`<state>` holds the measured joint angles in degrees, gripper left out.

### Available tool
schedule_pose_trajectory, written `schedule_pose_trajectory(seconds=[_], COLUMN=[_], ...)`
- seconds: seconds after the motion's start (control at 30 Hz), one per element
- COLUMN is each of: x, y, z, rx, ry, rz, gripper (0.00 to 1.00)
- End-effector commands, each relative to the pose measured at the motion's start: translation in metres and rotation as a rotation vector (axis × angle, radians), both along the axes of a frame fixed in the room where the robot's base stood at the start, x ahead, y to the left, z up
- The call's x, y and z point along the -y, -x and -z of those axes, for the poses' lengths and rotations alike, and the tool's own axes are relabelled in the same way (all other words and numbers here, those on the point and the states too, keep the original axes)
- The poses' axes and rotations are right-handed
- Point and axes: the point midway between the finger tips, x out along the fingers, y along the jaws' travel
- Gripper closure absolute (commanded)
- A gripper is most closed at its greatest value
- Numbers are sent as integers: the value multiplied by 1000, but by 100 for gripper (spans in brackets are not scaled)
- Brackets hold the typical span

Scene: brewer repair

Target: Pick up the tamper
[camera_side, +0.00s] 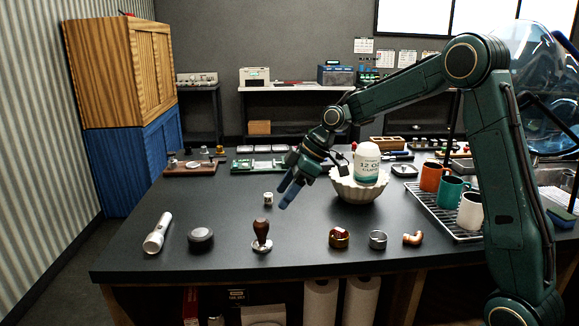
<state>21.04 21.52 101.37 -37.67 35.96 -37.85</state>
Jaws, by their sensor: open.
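The tamper (262,236) stands upright on the dark tabletop near its front edge, with a brown handle on top and a metal base below. My gripper (286,197) is above the table, up and to the right of the tamper in the picture, pointing down and to the left. Its blue fingers are apart from the tamper. The jaws look empty. Nothing covers the tamper in this view.
A fluted bowl (358,190) stands farther back.

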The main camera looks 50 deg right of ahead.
Motion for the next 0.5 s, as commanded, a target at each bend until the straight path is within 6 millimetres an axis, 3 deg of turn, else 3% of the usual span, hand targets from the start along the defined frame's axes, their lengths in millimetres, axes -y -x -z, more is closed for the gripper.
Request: schedule_pose_trajectory(seconds=[0.27, 0.5], x=[-2, -14], y=[-2, -13], z=[5, 30], rx=[-1, -4], ry=[0, -1], rz=[-1, -1], gripper=[38, 38])
